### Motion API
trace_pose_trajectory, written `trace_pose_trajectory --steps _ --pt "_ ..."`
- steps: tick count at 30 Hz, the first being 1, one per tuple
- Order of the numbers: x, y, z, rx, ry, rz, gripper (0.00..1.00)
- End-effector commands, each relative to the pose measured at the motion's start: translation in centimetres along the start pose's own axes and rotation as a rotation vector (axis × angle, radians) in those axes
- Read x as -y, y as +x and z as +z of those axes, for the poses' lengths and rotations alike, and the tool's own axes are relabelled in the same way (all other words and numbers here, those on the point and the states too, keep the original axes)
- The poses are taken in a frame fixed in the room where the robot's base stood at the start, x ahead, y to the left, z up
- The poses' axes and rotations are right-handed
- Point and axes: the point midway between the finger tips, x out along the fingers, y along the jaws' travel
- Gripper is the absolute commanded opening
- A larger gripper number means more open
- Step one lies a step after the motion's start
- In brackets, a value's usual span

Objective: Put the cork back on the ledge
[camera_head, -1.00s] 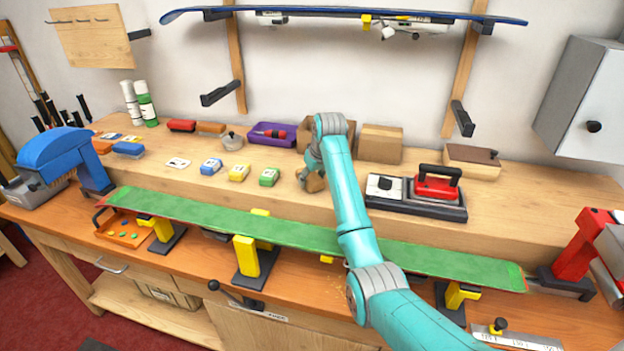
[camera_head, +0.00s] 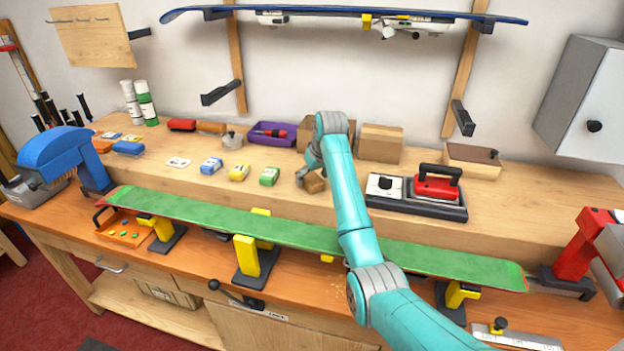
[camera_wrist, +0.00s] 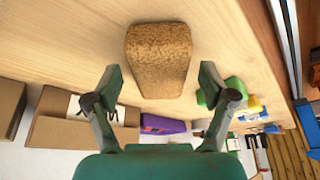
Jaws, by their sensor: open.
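The cork (camera_head: 315,183) is a tan, speckled block on the raised wooden ledge (camera_head: 225,209), behind the green snowboard. In the wrist view the cork (camera_wrist: 160,58) lies on the pale wood surface, just beyond the fingertips. My gripper (camera_wrist: 159,82) is open, with one finger to each side of the near end of the cork and a gap on both sides. In the head view my gripper (camera_head: 306,173) is at the cork and partly hidden by my arm.
A green snowboard (camera_head: 290,232) lies on yellow supports in front of the ledge. Coloured wax blocks (camera_head: 238,172) sit left of the cork, a red iron (camera_head: 437,186) on its stand to the right. Cardboard boxes (camera_head: 380,143) and a purple tray (camera_head: 260,139) stand behind.

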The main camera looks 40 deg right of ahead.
Motion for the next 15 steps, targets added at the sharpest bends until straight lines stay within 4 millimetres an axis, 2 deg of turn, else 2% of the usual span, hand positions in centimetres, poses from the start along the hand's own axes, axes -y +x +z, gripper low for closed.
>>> trace_pose_trajectory --steps 9,15 --pt "0.0 -6.2 -0.1 -0.004 0.0 0.002 0.82" --pt "-0.1 -9.5 -0.1 -0.003 0.0 0.001 0.82"
